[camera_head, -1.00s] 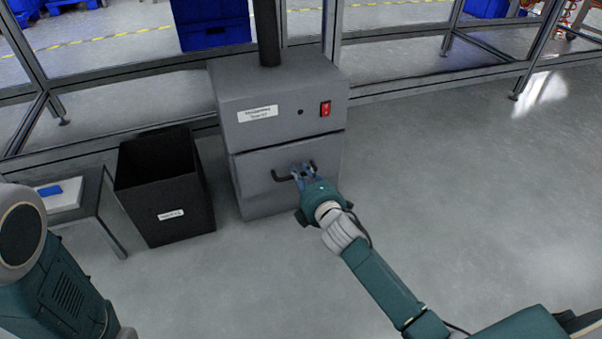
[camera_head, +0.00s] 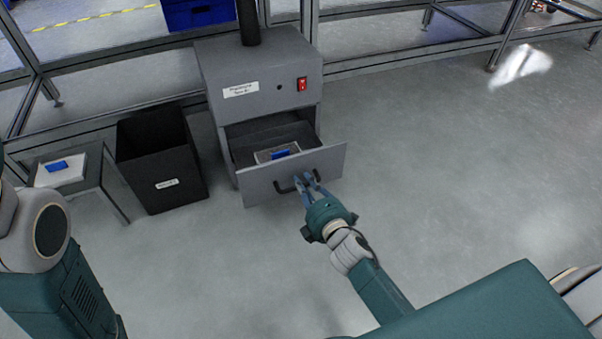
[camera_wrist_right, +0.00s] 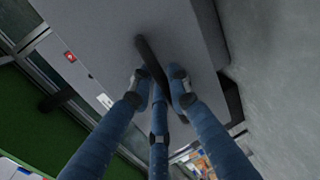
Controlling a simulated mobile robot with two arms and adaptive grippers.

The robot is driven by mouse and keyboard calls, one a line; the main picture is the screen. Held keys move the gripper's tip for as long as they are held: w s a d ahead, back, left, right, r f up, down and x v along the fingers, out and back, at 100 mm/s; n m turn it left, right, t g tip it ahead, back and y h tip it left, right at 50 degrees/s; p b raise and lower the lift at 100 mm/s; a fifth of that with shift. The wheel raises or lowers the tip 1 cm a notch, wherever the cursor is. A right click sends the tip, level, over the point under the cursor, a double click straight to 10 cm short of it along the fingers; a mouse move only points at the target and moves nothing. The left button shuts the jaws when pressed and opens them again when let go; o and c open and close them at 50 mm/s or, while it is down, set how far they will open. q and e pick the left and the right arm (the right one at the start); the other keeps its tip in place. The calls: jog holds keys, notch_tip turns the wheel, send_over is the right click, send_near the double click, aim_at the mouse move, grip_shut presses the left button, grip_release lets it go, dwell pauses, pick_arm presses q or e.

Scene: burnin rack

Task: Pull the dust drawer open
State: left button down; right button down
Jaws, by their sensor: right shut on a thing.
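The grey dust drawer (camera_head: 257,184) stands pulled out of the grey cabinet (camera_head: 262,77), with its inside visible from above. A pale box with a blue part (camera_head: 277,153) lies in it. My right gripper (camera_head: 308,181) is at the drawer's front and shut on the black handle (camera_head: 285,189). In the right wrist view the gripper's blue fingers (camera_wrist_right: 158,88) close around the black bar of the handle (camera_wrist_right: 149,58). My left gripper is out of view; only part of my left arm shows at the lower left.
A black open bin (camera_head: 160,160) stands left of the cabinet. A small table (camera_head: 110,189) with a white and blue item (camera_head: 62,170) is further left. A metal frame (camera_head: 400,52) runs behind. The floor in front and right is clear.

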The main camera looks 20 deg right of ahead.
jog(key=shift+s+f, duration=0.15)
jog(key=shift+s, duration=0.75)
jog(key=c, duration=1.7)
grip_release()
jog(key=shift+c, duration=0.2)
jog(key=v, duration=1.2)
